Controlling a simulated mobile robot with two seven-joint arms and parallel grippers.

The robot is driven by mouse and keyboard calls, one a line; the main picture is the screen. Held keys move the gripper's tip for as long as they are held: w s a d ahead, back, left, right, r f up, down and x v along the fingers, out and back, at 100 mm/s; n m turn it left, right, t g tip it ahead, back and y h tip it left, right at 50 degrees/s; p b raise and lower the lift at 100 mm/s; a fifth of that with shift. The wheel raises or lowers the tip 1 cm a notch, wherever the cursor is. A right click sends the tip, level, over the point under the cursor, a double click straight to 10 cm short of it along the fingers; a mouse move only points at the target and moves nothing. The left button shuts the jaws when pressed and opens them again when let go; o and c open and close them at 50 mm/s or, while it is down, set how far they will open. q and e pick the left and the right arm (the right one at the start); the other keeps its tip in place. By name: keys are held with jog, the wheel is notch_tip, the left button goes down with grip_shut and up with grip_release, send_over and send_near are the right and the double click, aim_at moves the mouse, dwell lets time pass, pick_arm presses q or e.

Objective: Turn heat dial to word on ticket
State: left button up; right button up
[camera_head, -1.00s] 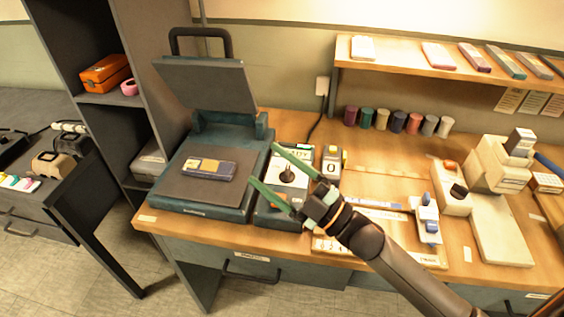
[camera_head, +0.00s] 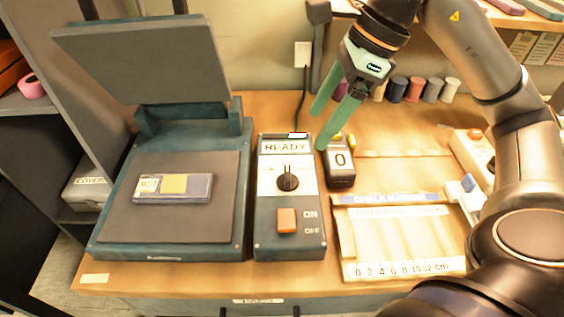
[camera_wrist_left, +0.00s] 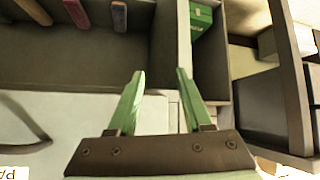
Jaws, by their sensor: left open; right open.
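The heat dial (camera_head: 288,181) is a black knob on a white plate of the teal control box (camera_head: 291,240), beneath a "READY" panel (camera_head: 286,147). Its pointer appears to point up; the words around it are too small to read. My right gripper (camera_head: 317,131) is open and empty, above and right of the box, apart from the dial. My left gripper (camera_wrist_left: 160,72) is open and empty in the left wrist view, over a grey tray and dark compartments. I cannot make out a ticket for certain; a labelled block (camera_head: 173,187) with a yellow patch lies on the press plate.
The heat press (camera_head: 120,225) stands open left of the control box. An orange ON/OFF switch (camera_head: 287,220) sits below the dial. A dark counter (camera_head: 341,166) reading 0 stands right of the box, close to my right fingers. A ruler board (camera_head: 400,268) lies front right.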

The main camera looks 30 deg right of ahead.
aim_at(288, 173)
jog(key=b+x, duration=0.2)
jog(key=x, duration=0.9)
jog(key=shift+s+a+f, duration=0.1)
jog(key=shift+s+f, duration=0.05)
jog(key=shift+a+f, duration=0.15)
jog(key=shift+f, duration=0.25)
grip_shut()
